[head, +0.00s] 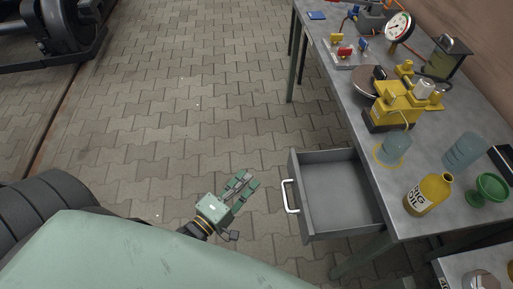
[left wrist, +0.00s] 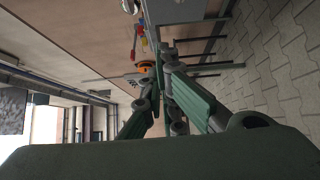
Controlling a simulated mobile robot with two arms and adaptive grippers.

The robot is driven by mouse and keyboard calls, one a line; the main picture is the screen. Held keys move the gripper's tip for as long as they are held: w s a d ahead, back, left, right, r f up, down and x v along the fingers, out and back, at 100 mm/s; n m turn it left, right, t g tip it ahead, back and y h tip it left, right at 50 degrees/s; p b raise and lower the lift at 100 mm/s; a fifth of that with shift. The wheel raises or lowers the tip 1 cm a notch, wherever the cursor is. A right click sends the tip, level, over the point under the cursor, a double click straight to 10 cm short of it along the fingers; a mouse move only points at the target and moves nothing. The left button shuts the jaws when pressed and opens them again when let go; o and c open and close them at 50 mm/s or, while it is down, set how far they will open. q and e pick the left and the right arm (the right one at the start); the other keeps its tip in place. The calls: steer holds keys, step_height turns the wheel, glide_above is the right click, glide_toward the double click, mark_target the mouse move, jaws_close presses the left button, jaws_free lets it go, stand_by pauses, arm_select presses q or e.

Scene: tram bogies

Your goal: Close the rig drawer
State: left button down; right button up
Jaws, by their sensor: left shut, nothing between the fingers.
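The rig drawer (head: 336,189) is a grey, empty drawer pulled out from under the grey workbench (head: 407,180) on the right of the head view. Its white handle (head: 290,196) is on the left-facing front. My left gripper (head: 248,182) is green and shut with nothing in it. It is left of the handle, apart from it, over the paved floor. In the left wrist view the fingers (left wrist: 163,75) point toward the bench side. My right gripper is in neither view.
On the bench stand a yellow machine (head: 397,105), an oil bottle (head: 428,194), glass jars, a green goblet (head: 487,189) and a dial gauge (head: 398,27). A bench leg (head: 292,76) stands behind the drawer. The paved floor (head: 190,110) left of the drawer is clear.

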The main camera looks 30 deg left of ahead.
arm_select(q)
steer(key=w+d, duration=0.5)
steer(key=w, duration=0.5)
steer(key=shift+w+p, duration=0.25)
steer(key=shift+p, duration=0.15)
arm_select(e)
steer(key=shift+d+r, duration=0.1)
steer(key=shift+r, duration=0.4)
